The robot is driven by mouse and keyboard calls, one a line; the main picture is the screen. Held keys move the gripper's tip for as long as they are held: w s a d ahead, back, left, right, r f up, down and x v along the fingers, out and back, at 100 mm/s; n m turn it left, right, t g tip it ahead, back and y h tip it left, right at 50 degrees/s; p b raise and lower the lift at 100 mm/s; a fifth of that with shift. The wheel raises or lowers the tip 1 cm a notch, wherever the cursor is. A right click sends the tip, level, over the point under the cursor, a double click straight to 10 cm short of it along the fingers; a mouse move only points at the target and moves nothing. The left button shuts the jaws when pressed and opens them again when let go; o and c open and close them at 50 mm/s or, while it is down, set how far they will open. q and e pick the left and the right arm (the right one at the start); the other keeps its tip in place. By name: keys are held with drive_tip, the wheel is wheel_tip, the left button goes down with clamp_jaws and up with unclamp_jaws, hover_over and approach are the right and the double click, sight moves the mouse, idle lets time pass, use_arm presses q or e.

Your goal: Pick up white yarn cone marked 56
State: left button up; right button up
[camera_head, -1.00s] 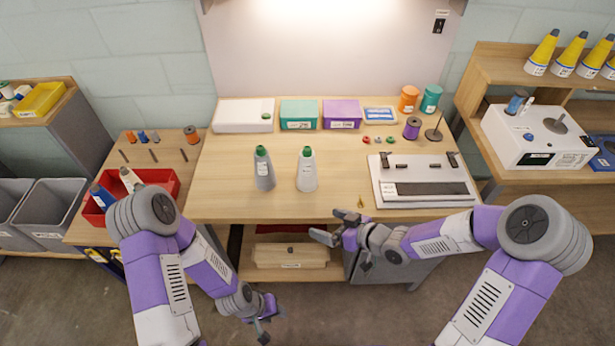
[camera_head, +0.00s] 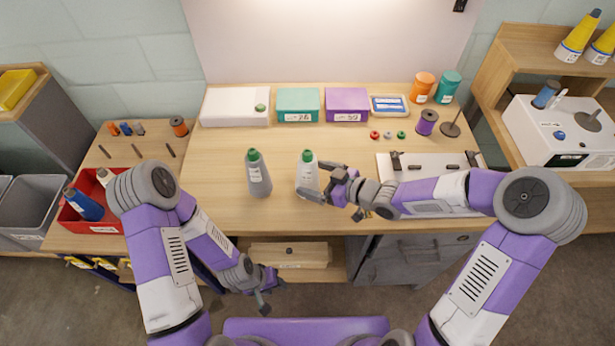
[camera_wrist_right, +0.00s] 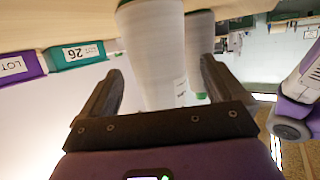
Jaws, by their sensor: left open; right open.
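A white yarn cone (camera_head: 308,172) with a green top stands upright on the workbench. Its label is too small to read. A greyer cone (camera_head: 258,178), also green-topped, stands to its left. My right gripper (camera_head: 319,181) is open at the front right of the white cone and partly covers it. In the right wrist view, the white cone (camera_wrist_right: 157,55) shows between the open fingers, without a clear grip on it, and the greyer cone (camera_wrist_right: 200,45) is partly hidden behind it. My left gripper (camera_head: 266,289) is open and empty, low in front of the bench.
Teal (camera_head: 298,102) and purple (camera_head: 347,104) boxes and a white box (camera_head: 235,107) line the bench's back. A white plate with dark fittings (camera_head: 440,163) lies to the right. A red bin (camera_head: 105,227) stands at left. The bench is clear left of the greyer cone.

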sight(307, 176)
drive_tip(key=b+x, duration=0.1)
drive_tip(key=x, duration=0.2)
drive_tip(key=shift+w+a+f, duration=0.1)
drive_tip(key=shift+a, duration=0.05)
drive_tip(key=shift+c, duration=0.3)
drive_tip(key=c, duration=1.2)
